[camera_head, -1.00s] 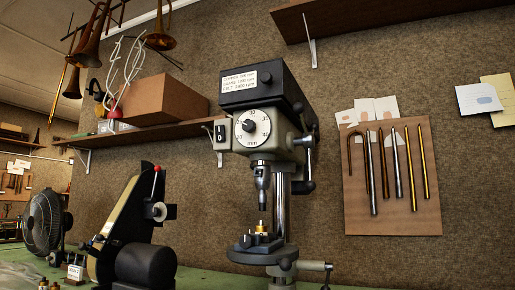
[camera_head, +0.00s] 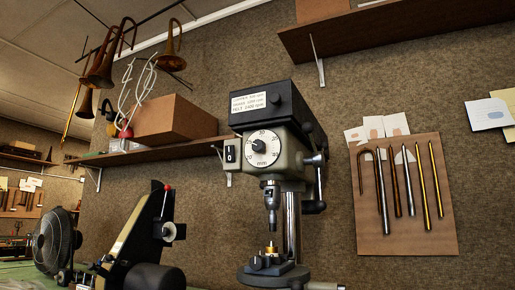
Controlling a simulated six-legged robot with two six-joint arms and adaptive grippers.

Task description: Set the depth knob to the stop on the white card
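The depth knob (camera_head: 259,146) is a round white dial with a dark pointer, on the front of the drill press (camera_head: 270,118). Its scale shows numbers and "mm"; the pointer is aimed toward the left side. A white card (camera_head: 249,102) with black printed lines is fixed to the dark head above the dial; its lines mention belt speeds, with no depth stop legible. Several pale cards (camera_head: 374,128) are pinned above the tool board at right, their writing unreadable. A small brass piece (camera_head: 271,249) sits on the press table below the chuck. Neither gripper is in view.
A switch box (camera_head: 231,155) is on the press's left side. A black belt machine (camera_head: 140,235) and a fan (camera_head: 55,240) stand at left. Shelves (camera_head: 160,149) jut from the wall. A tool board (camera_head: 408,235) hangs at right. Brass horns hang upper left.

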